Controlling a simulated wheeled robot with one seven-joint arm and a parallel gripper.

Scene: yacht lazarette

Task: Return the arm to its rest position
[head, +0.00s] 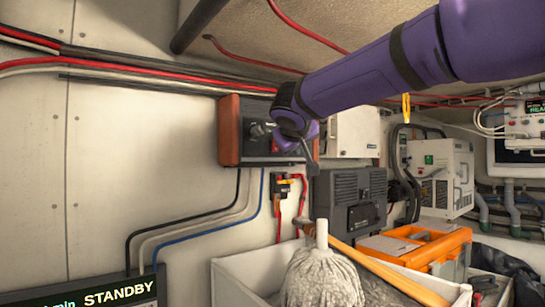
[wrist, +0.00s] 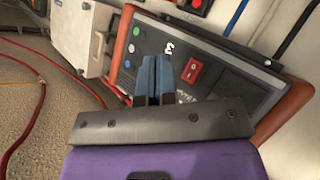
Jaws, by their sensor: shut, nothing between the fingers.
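My purple arm reaches in from the upper right in the head view. My gripper (head: 312,160) is at its end, in front of the right part of a dark control panel (head: 244,112) with orange-brown side cheeks on the wall. In the wrist view my gripper (wrist: 155,62) is shut, its two blue-grey fingers together with nothing between them. The fingers point at the panel face (wrist: 220,62), near a white knob (wrist: 169,47) and a red rocker switch (wrist: 191,71). I cannot tell whether the fingertips touch the panel.
Red and black cables run along the wall. Below stand a white bin (head: 238,287) with a mop (head: 323,275), an orange toolbox (head: 440,246) and a dark grey unit (head: 350,201). A STANDBY display (head: 90,296) is at lower left.

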